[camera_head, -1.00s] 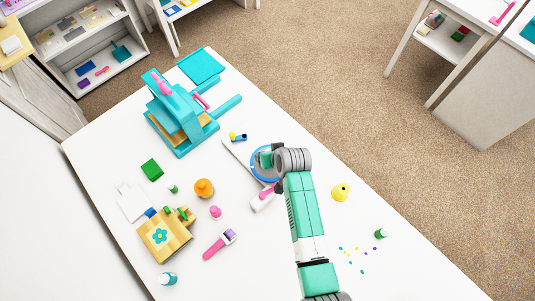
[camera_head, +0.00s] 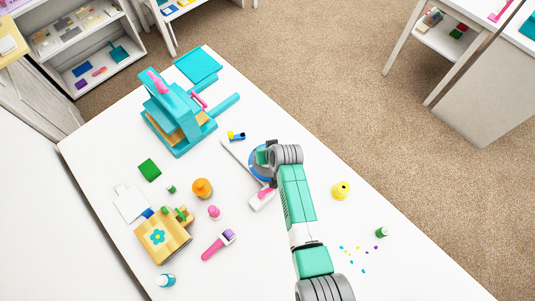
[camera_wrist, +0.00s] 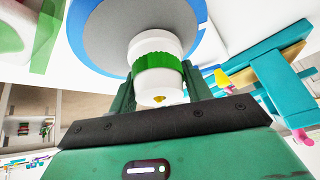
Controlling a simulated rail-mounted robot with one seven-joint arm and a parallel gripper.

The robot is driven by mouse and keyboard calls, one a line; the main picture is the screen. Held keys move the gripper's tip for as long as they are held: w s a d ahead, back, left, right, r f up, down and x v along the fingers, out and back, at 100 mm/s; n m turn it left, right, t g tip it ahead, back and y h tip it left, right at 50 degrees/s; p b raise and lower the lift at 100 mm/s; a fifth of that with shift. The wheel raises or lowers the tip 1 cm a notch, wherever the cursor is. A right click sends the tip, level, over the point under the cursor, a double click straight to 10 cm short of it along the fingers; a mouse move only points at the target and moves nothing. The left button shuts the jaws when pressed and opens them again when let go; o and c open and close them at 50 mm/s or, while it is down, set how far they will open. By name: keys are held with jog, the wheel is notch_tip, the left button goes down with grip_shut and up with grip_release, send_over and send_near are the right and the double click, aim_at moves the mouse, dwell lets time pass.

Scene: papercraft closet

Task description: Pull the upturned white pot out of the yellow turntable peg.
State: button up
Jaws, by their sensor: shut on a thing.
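The white pot (camera_wrist: 158,58) has a green band and sits between the two fingers of my gripper in the wrist view. My gripper (camera_wrist: 158,85) is shut on the pot, with one finger on each side. A small yellow spot shows at the pot's near end. Beyond the pot lies the turntable, a grey disc (camera_wrist: 105,30) with a blue rim. I cannot tell whether the pot still touches the disc. In the head view my gripper (camera_head: 263,157) is over the blue-rimmed turntable (camera_head: 256,168) and hides the pot. The yellow peg cannot be made out for sure.
A teal press (camera_head: 175,115) stands beyond and left of the turntable. A pink-and-white tool (camera_head: 262,198) lies close below it. A yellow object (camera_head: 341,190) and a green-capped bottle (camera_head: 382,232) stand to the right. An orange jar (camera_head: 202,188) stands left.

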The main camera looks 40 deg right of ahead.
notch_tip(320, 180, up, 10)
jog(key=shift+r+p, duration=0.1)
jog(key=shift+p, duration=0.8)
jog(key=shift+r+p, duration=1.4)
jog(key=shift+p, duration=0.15)
jog(key=shift+r, duration=0.1)
jog(key=shift+r+p, duration=1.4)
jog(key=shift+r, duration=0.1)
notch_tip(320, 180, up, 3)
jog(key=p, duration=0.3)
